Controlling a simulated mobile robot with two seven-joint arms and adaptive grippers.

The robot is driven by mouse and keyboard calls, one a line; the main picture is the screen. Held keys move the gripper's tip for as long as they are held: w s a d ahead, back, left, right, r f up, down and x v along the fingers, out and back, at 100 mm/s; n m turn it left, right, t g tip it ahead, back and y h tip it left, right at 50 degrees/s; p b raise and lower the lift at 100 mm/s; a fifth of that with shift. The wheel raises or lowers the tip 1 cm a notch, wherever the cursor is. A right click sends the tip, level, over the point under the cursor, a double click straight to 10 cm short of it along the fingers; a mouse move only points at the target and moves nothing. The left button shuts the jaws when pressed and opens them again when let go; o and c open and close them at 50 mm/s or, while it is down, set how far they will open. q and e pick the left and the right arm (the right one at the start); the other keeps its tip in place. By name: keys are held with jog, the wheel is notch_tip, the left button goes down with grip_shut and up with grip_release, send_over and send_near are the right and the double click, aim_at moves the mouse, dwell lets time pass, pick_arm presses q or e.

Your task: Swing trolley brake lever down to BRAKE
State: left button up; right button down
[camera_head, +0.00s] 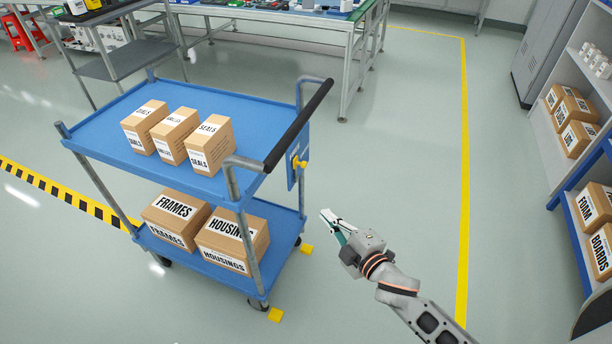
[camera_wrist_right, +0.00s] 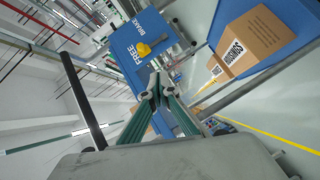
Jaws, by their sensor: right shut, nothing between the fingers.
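The blue trolley (camera_head: 85,132) stands left of centre. On its handle end is a blue brake plate (camera_head: 291,178) with a small yellow brake lever (camera_head: 299,163). The right wrist view shows the plate (camera_wrist_right: 125,39) turned, with the words FREE and BRAKE beside the yellow lever (camera_wrist_right: 143,48). I cannot tell exactly which word the lever points at. My right gripper (camera_head: 328,218) is shut and empty, to the right of and apart from the lever. Its fingers also show in the right wrist view (camera_wrist_right: 156,88), below the plate. My left gripper is not in view.
A black push handle (camera_head: 300,125) juts out above the plate. Cartons of SEALS (camera_head: 208,145) stand on the top deck, FRAMES (camera_head: 175,217) and HOUSINGS (camera_head: 232,240) below. Shelves (camera_head: 578,215) line the right side. Open floor lies between trolley and shelves.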

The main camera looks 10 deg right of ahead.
jog(key=w+n, duration=0.1)
jog(key=w+r+n, duration=0.2)
jog(key=shift+w+a+r+t+y+b, duration=0.25)
jog(key=shift+w+t+y+b, duration=0.05)
jog(key=shift+w+t, duration=0.1)
jog(key=b, duration=0.1)
send_near(298, 164)
jog(key=a, duration=0.3)
jog(key=w, duration=0.2)
jog(key=w+d+b, duration=0.1)
jog(key=w, duration=0.1)
jog(key=shift+w+d+f, duration=0.2)
jog(key=shift+d, duration=0.05)
